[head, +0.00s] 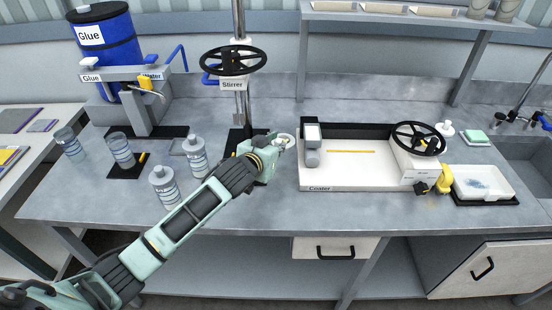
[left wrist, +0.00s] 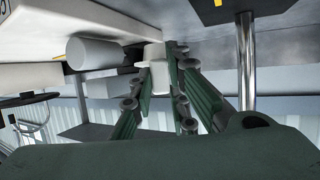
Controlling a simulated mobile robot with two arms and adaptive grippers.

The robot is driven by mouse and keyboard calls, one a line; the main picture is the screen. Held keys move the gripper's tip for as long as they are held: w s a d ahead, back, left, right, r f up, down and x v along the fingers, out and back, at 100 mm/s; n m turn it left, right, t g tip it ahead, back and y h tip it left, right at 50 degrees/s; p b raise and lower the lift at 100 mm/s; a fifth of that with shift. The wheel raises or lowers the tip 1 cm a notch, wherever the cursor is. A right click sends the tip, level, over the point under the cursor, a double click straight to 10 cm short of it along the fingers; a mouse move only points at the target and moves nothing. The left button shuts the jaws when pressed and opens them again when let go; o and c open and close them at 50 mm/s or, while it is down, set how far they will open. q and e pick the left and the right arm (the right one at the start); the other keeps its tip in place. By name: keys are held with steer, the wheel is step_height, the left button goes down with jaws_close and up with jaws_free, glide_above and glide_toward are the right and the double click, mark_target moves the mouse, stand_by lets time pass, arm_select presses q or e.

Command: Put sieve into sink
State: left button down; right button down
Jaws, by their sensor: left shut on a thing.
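My left gripper (head: 283,143) is at the middle of the bench, just left of the white coater. It is shut on a small white, round-topped piece (head: 286,137), which also shows between the fingers in the left wrist view (left wrist: 154,90). The fingers hide part of this piece; I cannot tell whether it is the sieve. The grey sink (head: 529,158) is set into the bench at the far right, partly cut off by the picture's edge. My right gripper is not in view.
The coater (head: 345,184), with a grey cylinder (head: 312,148) and black handwheel, stands between my left gripper and the sink. A white tray (head: 461,182) with a bluish patch lies before the sink. The stirrer (head: 240,95) stands behind my gripper; several jars stand left.

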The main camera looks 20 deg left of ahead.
arm_select(q)
step_height(320, 180, up, 4)
steer(key=s+a+f+m+g+h, duration=0.1)
steer(key=s+f+m+h, duration=0.1)
steer(key=s, duration=0.4)
steer(key=s+a+f+m+h, duration=0.1)
steer(key=s+m+h, duration=0.1)
steer(key=s, duration=0.5)
steer(key=s+d+r+m+g+h, duration=0.1)
steer(key=s+r+m+g+h, duration=0.1)
steer(key=s, duration=0.5)
steer(key=s+d+r+m+g+h+b, duration=0.1)
steer(key=s+d+r+m+g+h, duration=0.1)
steer(key=s, duration=0.5)
step_height(320, 180, up, 3)
steer(key=shift+f+m+h, duration=0.15)
steer(key=shift+m+h, duration=0.55)
steer(key=shift+m, duration=0.1)
steer(key=shift+s, duration=0.1)
